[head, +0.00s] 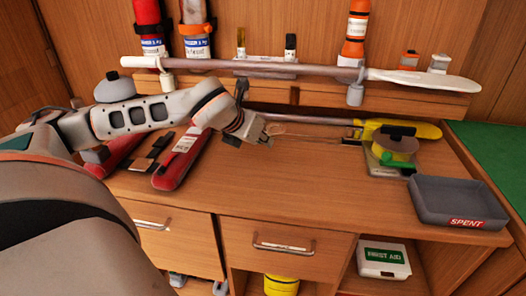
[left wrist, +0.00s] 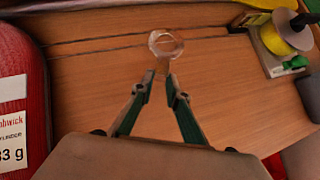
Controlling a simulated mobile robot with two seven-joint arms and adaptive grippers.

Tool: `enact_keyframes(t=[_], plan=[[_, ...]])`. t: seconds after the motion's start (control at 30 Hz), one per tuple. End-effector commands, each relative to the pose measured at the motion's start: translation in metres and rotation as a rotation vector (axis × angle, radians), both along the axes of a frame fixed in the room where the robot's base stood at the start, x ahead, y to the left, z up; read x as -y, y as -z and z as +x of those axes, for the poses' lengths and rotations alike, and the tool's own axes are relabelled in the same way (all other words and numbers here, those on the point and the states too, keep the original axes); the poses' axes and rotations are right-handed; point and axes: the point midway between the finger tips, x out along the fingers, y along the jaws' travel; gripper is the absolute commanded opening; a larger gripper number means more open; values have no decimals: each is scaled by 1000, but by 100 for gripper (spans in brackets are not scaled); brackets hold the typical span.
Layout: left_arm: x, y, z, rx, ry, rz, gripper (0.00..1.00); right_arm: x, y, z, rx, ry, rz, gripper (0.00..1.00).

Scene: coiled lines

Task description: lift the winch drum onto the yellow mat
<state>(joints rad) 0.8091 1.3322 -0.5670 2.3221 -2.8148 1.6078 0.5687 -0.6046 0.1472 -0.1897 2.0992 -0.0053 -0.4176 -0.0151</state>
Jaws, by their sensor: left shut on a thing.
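The winch drum (head: 396,148), a yellow spool with a dark top, sits on a pale plate at the right of the worktop. It also shows in the left wrist view (left wrist: 284,34), with a green part beside it. My left gripper (head: 267,137) is over the worktop, well left of the drum. In the left wrist view its fingers (left wrist: 163,84) are nearly together on the narrow tab of a clear ring (left wrist: 166,43). Thin tan lines (head: 315,130) run between the gripper area and the drum. I cannot make out a yellow mat. My right gripper is not in view.
A grey SPENT tray (head: 458,202) stands right of the drum. Red cylinders (head: 181,160) lie at left. A pole with a yellow end (head: 420,130) lies behind the drum. A paddle (head: 424,80) hangs above.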

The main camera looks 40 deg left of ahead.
Motion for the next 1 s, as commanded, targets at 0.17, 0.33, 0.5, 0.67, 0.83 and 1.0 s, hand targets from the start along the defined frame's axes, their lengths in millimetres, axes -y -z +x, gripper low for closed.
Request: enact_keyframes(t=[0.17,0.33,0.5,0.67,0.83,1.0], plan=[[0,31,-1,-8,1,1,0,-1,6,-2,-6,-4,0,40],[0,37,0,-2,1,0,0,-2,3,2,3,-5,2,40],[0,36,0,-1,1,1,0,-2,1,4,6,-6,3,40],[0,42,0,-5,0,1,17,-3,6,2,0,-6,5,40],[0,40,0,-2,1,0,32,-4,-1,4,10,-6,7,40],[0,40,0,-2,1,0,32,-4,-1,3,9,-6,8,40]])
